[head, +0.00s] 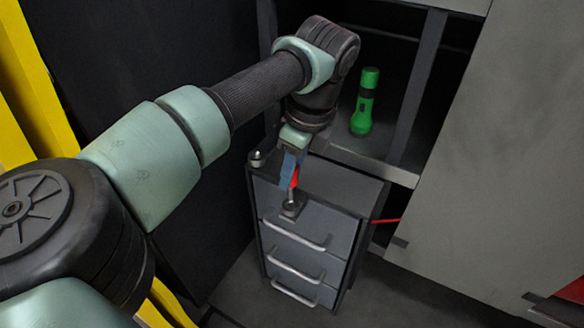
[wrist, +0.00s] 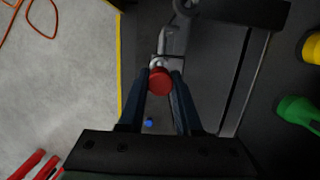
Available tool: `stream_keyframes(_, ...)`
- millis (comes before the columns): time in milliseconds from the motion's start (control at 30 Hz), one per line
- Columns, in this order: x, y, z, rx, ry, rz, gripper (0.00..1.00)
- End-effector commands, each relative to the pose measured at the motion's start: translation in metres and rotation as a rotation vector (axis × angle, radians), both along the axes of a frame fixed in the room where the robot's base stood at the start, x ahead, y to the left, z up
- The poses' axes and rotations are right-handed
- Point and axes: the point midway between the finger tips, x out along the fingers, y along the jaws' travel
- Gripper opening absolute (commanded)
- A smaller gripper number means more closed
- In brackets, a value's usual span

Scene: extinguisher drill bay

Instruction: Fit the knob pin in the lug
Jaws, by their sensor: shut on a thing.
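The knob pin has a red knob (head: 294,180) and is held between the two fingers of my gripper (head: 291,166). In the wrist view the round red knob (wrist: 160,81) shows end-on between the dark fingertips of my gripper (wrist: 160,86). A grey metal lug (head: 292,208) stands at the front top edge of the drawer cabinet, directly under the knob. The pin's shank is largely hidden by the knob in the wrist view. I cannot tell whether its tip is inside the lug or just above it.
The grey cabinet (head: 331,187) has three drawers with bar handles. A small rounded metal piece (head: 257,157) is at its left top edge. A green flashlight (head: 365,101) stands on the shelf behind. A grey panel (head: 490,170) closes off the right side.

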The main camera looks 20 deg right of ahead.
Motion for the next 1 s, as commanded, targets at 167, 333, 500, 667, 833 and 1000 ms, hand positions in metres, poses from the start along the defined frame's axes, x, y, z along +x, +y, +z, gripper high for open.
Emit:
stream_keyframes(167, 0.000, 0.000, -0.005, 0.000, 0.000, 0.000, 0.00)
stream_keyframes(333, 0.000, 0.000, -0.008, 0.000, 0.000, 0.000, 0.00)
stream_keyframes(500, 0.000, 0.000, -0.011, 0.000, 0.000, 0.000, 0.00)
stream_keyframes(667, 0.000, 0.000, -0.015, 0.000, 0.000, 0.000, 0.00)
stream_keyframes(833, 0.000, 0.000, -0.018, 0.000, 0.000, 0.000, 0.00)
stream_keyframes(1000, 0.000, 0.000, -0.022, 0.000, 0.000, 0.000, 0.00)
